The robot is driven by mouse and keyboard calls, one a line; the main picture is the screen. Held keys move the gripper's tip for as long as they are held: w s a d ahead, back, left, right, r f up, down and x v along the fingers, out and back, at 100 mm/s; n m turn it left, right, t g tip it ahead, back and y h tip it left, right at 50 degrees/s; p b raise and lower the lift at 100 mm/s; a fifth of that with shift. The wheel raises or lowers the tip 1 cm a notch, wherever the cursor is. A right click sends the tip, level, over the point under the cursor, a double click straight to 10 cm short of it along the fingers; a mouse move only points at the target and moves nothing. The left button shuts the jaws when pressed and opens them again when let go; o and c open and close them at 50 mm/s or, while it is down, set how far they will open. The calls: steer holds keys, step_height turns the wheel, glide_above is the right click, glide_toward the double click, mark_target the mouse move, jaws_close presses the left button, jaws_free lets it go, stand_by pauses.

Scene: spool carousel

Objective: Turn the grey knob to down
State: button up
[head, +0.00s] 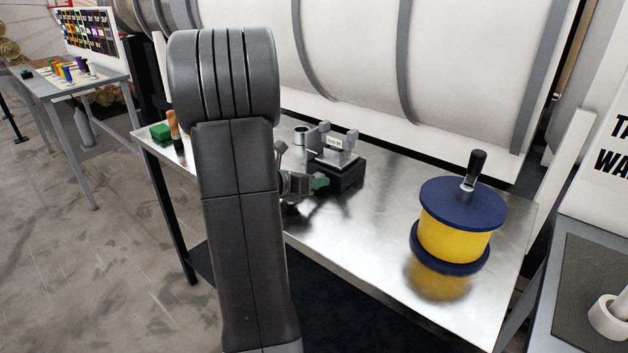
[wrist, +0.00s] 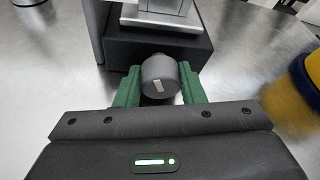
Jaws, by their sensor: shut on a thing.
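The grey knob (wrist: 160,72) is a short cylinder on the front of a black box (wrist: 118,52). A small pale mark shows low on its face, slightly tilted, in the wrist view. My gripper (wrist: 160,78) has one green finger on each side of the knob and is shut on it. In the head view my gripper (head: 317,183) is beside the front of the black box (head: 345,174), and the knob is hidden behind it and my arm.
A metal fixture (head: 336,146) stands on the black box. A yellow spool (head: 453,238) with blue flanges and a crank handle stands to the right on the metal table (head: 385,240). A green block (head: 160,131) lies at the left. The table between box and spool is clear.

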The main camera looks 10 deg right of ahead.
stand_by(0.3)
steer(key=o, duration=1)
steer(key=v, duration=1.3)
steer(key=shift+s+a+r, duration=0.15)
steer(key=shift+s+a, duration=0.1)
steer(key=shift+a, duration=0.05)
